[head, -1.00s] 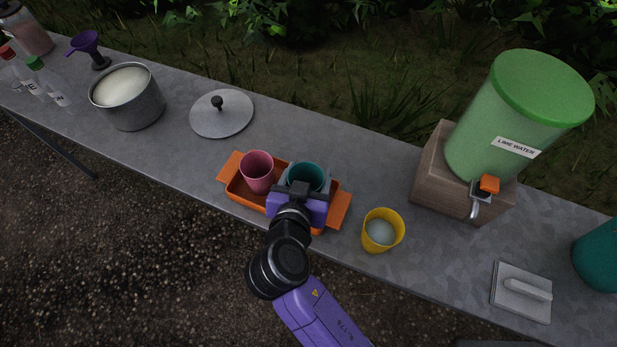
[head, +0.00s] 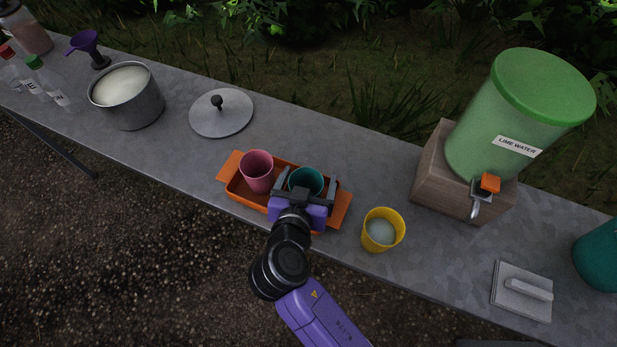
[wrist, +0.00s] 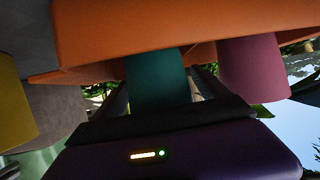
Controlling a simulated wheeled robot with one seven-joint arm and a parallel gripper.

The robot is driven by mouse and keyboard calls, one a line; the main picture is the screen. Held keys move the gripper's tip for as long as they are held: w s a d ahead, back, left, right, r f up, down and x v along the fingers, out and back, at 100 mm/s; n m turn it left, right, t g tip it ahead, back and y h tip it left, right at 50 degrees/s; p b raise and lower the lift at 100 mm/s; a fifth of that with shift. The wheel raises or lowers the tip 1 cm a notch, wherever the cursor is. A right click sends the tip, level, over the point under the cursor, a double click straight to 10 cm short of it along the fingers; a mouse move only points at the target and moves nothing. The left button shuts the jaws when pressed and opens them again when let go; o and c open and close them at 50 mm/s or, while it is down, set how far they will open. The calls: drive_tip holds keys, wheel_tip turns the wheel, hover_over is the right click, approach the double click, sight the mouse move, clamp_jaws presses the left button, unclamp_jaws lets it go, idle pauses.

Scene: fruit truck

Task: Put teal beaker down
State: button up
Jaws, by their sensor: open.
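The teal beaker (head: 306,180) stands in the orange tray (head: 342,209), to the right of the pink beaker (head: 257,172). My gripper (head: 305,185) is open, with its fingers apart on either side of the teal beaker. The gripper body hides the beaker's lower front in the head view. The wrist view shows the teal beaker (wrist: 157,80) between the fingers, below the orange tray wall (wrist: 150,30) in the picture, with the pink beaker (wrist: 252,70) beside it.
A yellow beaker (head: 382,230) with pale contents stands just right of the tray. The green lime water dispenser (head: 515,115) sits on a wooden block (head: 435,175) farther right. A pot (head: 128,96) and a lid (head: 221,113) are at the left. Counter behind the tray is clear.

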drive_tip(key=shift+r, duration=0.15)
drive_tip(key=b+v, duration=0.1)
drive_tip(key=v, duration=1.1)
drive_tip(key=s+a+r+n+y, duration=0.1)
drive_tip(key=a+r+n+y, duration=0.1)
drive_tip(key=a+n+y, duration=0.55)
drive_tip(key=s+d+m+h, duration=0.1)
drive_tip(key=s+d+m, duration=0.1)
drive_tip(key=s+d, duration=0.4)
drive_tip(key=s+d+r+m+t+h, duration=0.1)
drive_tip(key=s+d, duration=0.6)
drive_tip(key=d, duration=0.8)
drive_tip(key=s+d+r+m+t+h, duration=0.1)
drive_tip(key=s+d+m+h, duration=0.1)
drive_tip(key=s+d, duration=0.5)
drive_tip(key=d+h, duration=0.1)
drive_tip(key=d, duration=0.2)
drive_tip(key=shift+d+m, duration=0.2)
drive_tip(key=shift+m, duration=0.15)
